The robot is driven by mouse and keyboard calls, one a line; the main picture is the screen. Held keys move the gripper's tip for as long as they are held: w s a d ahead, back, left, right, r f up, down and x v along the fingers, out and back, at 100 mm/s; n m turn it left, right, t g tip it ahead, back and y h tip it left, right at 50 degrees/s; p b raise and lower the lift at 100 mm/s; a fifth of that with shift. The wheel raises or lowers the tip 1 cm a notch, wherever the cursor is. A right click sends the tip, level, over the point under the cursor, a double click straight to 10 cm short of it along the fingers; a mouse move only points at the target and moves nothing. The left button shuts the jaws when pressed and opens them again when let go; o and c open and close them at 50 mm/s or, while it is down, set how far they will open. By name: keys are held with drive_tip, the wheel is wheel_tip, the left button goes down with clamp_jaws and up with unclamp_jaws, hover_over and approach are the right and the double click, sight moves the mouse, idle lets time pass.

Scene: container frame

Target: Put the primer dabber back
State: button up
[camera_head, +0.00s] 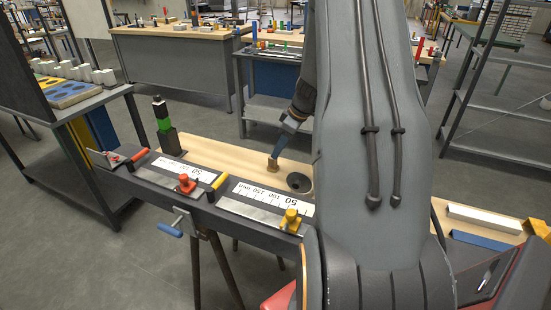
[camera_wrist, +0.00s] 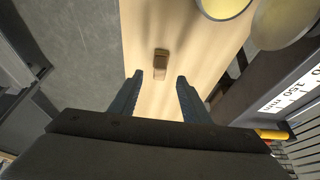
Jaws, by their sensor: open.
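A small brown piece, which looks like the primer dabber (camera_wrist: 160,62), stands on the pale wooden bench top (camera_wrist: 150,20). In the head view the dabber (camera_head: 273,164) shows just below my gripper (camera_head: 279,146). In the wrist view my gripper (camera_wrist: 159,88) is open, with its two blue fingers apart and nothing between them. The dabber lies just ahead of the fingertips, roughly centred between them. A round dark pot (camera_head: 299,184) with an open top stands to the right of the dabber.
A dark rail with scale plates (camera_head: 190,171) and red and yellow clamps (camera_head: 290,221) runs along the bench's near edge. In the wrist view round yellowish openings (camera_wrist: 222,6) are at upper right.

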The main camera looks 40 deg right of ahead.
drive_tip(key=a+b+v, duration=0.1)
drive_tip(key=v, duration=0.4)
drive_tip(key=s+a+m, duration=0.1)
drive_tip(key=s+a, duration=0.1)
drive_tip(key=a, duration=0.3)
drive_tip(key=s+a+r+m+g, duration=0.1)
drive_tip(key=s+a, duration=0.1)
drive_tip(key=a, duration=0.4)
drive_tip(key=s+a+r+g, duration=0.1)
drive_tip(key=a, duration=0.5)
drive_tip(key=shift+s+a+r+m+h, duration=0.15)
drive_tip(key=shift+s+a+m+h, duration=0.15)
drive_tip(key=shift+s+m, duration=0.1)
drive_tip(key=shift+m+g+h, duration=0.3)
drive_tip(key=shift+m+h, duration=0.1)
drive_tip(key=shift+m, duration=0.3)
drive_tip(key=s+a, duration=0.1)
drive_tip(key=a, duration=0.1)
drive_tip(key=s+a, duration=0.4)
drive_tip(key=a, duration=0.1)
drive_tip(key=shift+s+r, duration=0.25)
drive_tip(key=s+a+m, duration=0.2)
drive_tip(key=s+a, duration=0.3)
drive_tip(key=s, duration=0.2)
drive_tip(key=shift+a+h, duration=0.3)
drive_tip(key=shift+h, duration=0.1)
